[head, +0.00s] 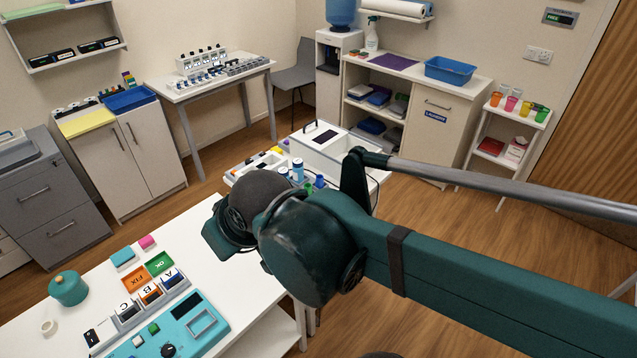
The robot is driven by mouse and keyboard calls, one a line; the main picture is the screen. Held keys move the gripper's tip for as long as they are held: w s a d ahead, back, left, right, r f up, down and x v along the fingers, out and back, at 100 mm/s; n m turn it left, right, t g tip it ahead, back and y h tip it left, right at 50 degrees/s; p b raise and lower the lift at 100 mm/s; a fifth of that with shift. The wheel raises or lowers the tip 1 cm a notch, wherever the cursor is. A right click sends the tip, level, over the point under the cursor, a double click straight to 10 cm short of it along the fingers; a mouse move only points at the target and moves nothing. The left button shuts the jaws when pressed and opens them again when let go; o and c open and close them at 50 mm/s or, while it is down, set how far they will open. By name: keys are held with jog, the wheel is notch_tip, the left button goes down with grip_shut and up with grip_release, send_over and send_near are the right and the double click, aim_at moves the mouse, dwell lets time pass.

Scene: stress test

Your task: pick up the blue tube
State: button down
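A small upright blue cylinder with a white band (298,171) stands on the low white table behind my arm. A smaller blue piece (319,182) stands to its right, next to a green one. I cannot tell which of these, if either, is the blue tube. My dark teal arm reaches in from the right across the middle, and its rounded joints cover part of both white tables. My gripper's fingers do not show; they may be hidden behind the arm's end. No held object shows.
The near white table (195,215) holds a teal device (165,335), labelled blocks, coloured trays and a teal pot (68,288). A white box-like device (325,148) stands beside the small cylinders. Cabinets and shelves line the walls.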

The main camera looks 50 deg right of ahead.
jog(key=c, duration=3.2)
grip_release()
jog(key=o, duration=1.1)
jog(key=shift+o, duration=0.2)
